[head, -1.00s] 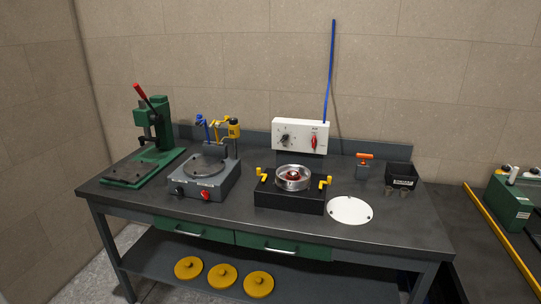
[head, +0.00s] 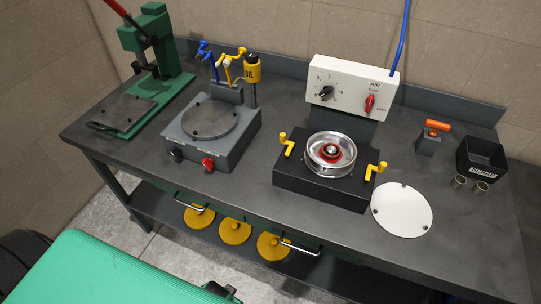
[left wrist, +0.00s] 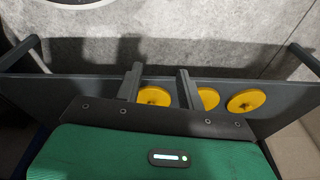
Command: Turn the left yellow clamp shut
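The left yellow clamp (head: 286,145) stands at the left side of a black block (head: 318,190) on the bench in the head view. It has an upright knob and a short arm. A matching right yellow clamp (head: 376,171) stands at the block's right side. Between them a round silver dish (head: 330,154) with a red and metal centre sits on the block. In the left wrist view my left gripper (left wrist: 158,85) has two dark fingers spread apart with nothing between them. It is away from the clamp, which that view does not show. My right gripper is in neither view.
A control box (head: 351,84) with a dial and red switch stands behind the block. A white disc (head: 402,210) lies to its right. A grey hotplate-like unit (head: 207,135) and a green press (head: 150,70) stand left. Yellow discs (head: 234,226) lie on the lower shelf.

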